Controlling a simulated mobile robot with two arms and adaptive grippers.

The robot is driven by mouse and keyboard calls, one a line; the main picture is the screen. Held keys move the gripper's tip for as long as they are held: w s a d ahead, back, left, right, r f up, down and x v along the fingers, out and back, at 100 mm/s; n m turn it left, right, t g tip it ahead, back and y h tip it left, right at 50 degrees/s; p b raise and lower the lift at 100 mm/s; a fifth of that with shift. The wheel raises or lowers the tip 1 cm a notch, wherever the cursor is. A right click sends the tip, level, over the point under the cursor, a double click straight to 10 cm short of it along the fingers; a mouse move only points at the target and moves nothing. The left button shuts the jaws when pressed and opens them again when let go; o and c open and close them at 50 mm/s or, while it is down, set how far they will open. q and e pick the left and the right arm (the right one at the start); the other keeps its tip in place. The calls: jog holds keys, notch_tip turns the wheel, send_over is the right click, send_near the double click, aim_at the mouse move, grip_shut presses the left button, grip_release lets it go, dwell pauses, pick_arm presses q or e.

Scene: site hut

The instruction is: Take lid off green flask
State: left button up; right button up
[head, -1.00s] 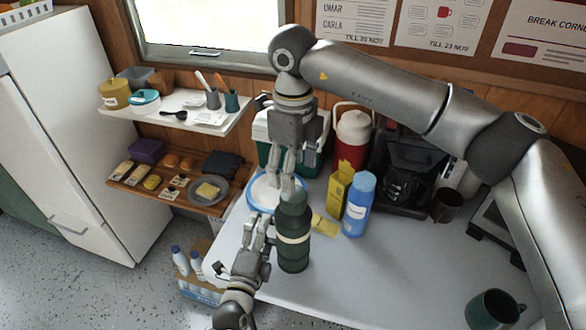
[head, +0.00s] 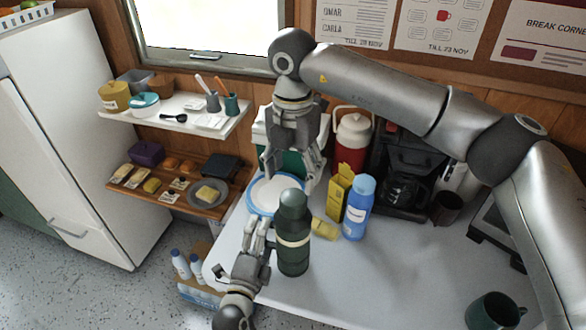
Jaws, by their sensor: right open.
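The green flask (head: 293,256) stands upright on the white table, with a pale band round its body. Its dark green lid (head: 293,206) is on top. My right gripper (head: 287,182) is open and empty, its spread fingers pointing down just above and behind the lid in the picture. I see no contact with the lid. My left gripper (head: 258,226) is low at the left side of the flask, fingers pointing toward the back. Whether its fingers touch the flask or are closed on it I cannot tell.
A round white plate with a blue rim (head: 262,207) lies behind the flask. A blue bottle (head: 358,210), a yellow box (head: 339,192) and a red jug (head: 352,142) stand to the right. A green mug (head: 492,311) is at front right. The front middle of the table (head: 390,280) is clear.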

aim_at(293, 197)
pick_arm(q)
jog(key=shift+f, duration=0.1)
pick_arm(e)
jog(key=m, duration=0.6)
jog(key=shift+f+m, duration=0.1)
jog(key=shift+m, duration=0.3)
jog(key=shift+f, duration=3.95)
